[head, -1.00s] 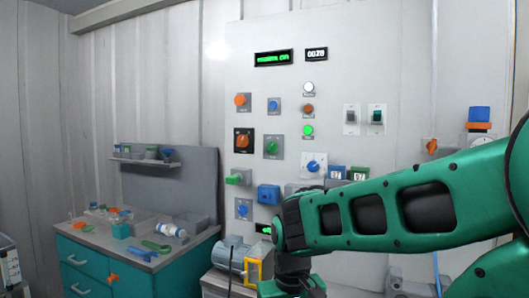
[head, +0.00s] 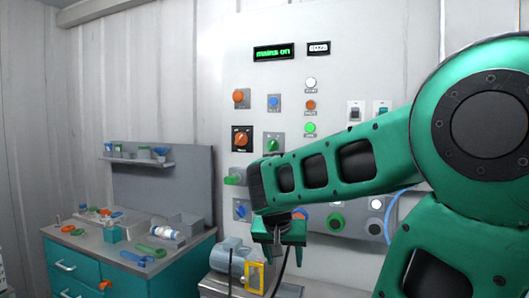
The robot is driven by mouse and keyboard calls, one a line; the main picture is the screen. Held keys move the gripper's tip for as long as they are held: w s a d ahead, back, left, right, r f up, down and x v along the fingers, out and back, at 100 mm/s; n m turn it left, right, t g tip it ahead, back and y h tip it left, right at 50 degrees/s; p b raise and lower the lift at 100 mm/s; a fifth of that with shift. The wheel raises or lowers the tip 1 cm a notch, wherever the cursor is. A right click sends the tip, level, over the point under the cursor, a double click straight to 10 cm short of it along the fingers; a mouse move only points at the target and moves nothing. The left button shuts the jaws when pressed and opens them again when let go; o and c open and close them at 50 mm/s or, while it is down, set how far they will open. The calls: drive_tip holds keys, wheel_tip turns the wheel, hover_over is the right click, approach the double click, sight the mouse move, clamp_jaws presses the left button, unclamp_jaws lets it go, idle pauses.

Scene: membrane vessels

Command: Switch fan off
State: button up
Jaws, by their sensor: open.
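A pale wall panel (head: 225,70) carries several knobs, lamps and switches; their labels are too small to read, so I cannot tell which control is the fan's. Two rocker switches, one at left (head: 355,112) and one at right (head: 381,109), sit above my arm. An orange knob on a black plate (head: 241,139) and a green knob (head: 273,145) are left of them. A green lamp (head: 310,128) looks lit. My gripper (head: 282,252) hangs low in front of the panel, open, its fingers small and partly hidden. It appears apart from the switches.
A display (head: 273,52) reads "mains on". A grey motor (head: 231,257) and a yellow frame (head: 255,277) stand below the panel. A teal workbench (head: 125,262) with loose tools stands at left. My arm hides much of the lower right panel.

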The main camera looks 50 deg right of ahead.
drive_tip(key=w+d+r+m+t+h, duration=0.2)
drive_tip(key=w+d+r+m+h, duration=0.4)
drive_tip(key=w+r, duration=0.5)
drive_tip(key=m+t+h, duration=0.2)
drive_tip(key=h, duration=0.3)
approach(270, 148)
drive_tip(key=x, duration=0.8)
drive_tip(key=shift+w+d+r, duration=0.1)
drive_tip(key=shift+w+d, duration=0.05)
drive_tip(key=c, duration=1)
